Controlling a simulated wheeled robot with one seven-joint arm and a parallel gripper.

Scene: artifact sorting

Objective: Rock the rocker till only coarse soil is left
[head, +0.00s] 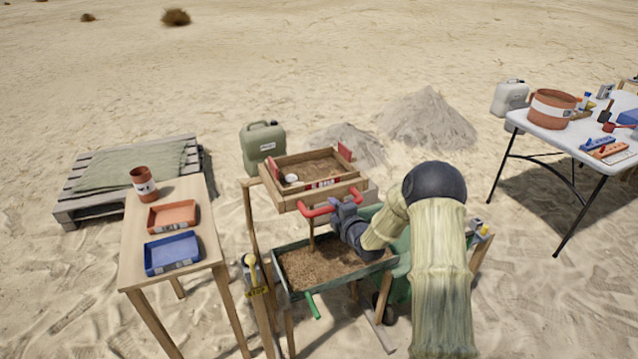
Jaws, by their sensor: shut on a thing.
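The rocker is a wooden sieve box (308,174) on a wooden stand, in the middle of the head view. Brown soil (318,168) covers much of its bottom, and a small white round thing (291,178) lies at its left side. The soil's grain is too small to judge. My gripper (338,208) is shut on the red handle (316,211) at the box's front edge. Below the box, a green-rimmed tray (283,291) holds brown soil (325,269). My arm hides the tray's right part.
A wooden table at left (135,238) bears an orange tray (172,216), a blue tray (172,253) and a brown pot (143,183). A green canister (263,146) and sand heaps (428,119) stand behind. A white table (545,127) with tools is at right.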

